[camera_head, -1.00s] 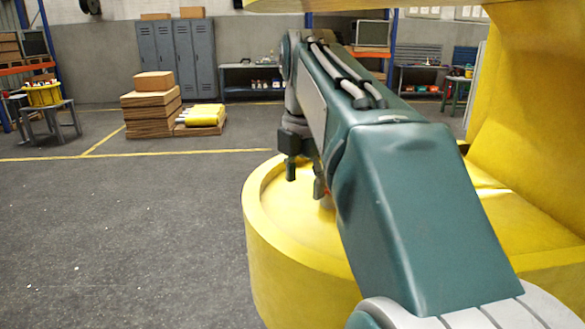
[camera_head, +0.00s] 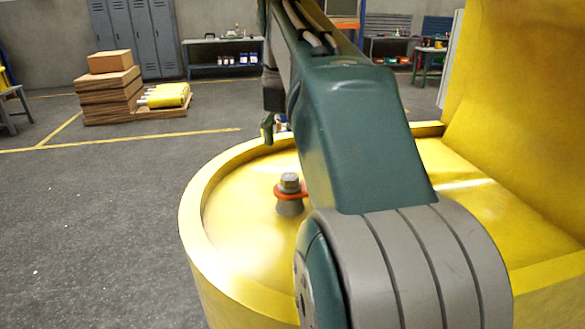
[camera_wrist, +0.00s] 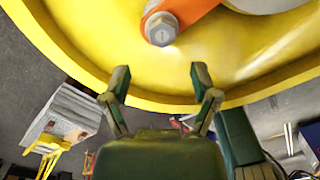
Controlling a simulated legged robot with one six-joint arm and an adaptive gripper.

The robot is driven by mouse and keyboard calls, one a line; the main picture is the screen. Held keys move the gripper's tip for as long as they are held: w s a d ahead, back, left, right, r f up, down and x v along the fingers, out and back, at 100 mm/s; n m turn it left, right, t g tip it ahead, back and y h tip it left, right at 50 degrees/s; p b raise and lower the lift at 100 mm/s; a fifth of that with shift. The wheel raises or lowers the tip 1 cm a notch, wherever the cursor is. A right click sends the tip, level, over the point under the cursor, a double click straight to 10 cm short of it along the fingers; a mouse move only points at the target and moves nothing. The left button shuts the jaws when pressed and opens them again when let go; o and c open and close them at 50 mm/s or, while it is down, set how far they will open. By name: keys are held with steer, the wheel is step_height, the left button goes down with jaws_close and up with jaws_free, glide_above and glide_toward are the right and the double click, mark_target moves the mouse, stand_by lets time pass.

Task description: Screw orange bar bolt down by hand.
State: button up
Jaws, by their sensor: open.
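A grey hex-head bolt (camera_head: 289,182) stands upright on a grey collar in the round yellow boom part (camera_head: 240,213). The orange bar (camera_head: 280,191) shows as a small strip around it, partly hidden by my arm. In the wrist view the bolt head (camera_wrist: 161,29) sits at the end of the orange bar (camera_wrist: 198,12). My gripper (camera_wrist: 160,75) is open and empty, its two fingers apart below the bolt head in that picture and not touching it. In the head view my gripper (camera_head: 268,128) hangs near the far rim, beyond the bolt, partly hidden by my arm.
The raised yellow rim (camera_head: 196,225) circles the bolt, and a tall yellow wall (camera_head: 520,125) rises at the right. The grey floor at left is clear.

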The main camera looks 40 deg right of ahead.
mark_target(289, 176)
steer(key=f, duration=0.1)
steer(key=a+f, duration=0.1)
steer(key=shift+f, duration=0.35)
steer(key=d+f, duration=0.2)
steer(key=f, duration=0.1)
steer(key=shift+f, duration=0.1)
steer(key=shift+d+f, duration=0.3)
steer(key=shift+a, duration=0.6)
steer(key=shift+a+r, duration=0.1)
steer(key=shift+a, duration=0.15)
steer(key=c, duration=0.4)
steer(key=shift+a, duration=0.1)
steer(key=c, duration=0.5)
steer(key=shift+s, duration=0.1)
jaws_close()
steer(key=shift+d, duration=0.35)
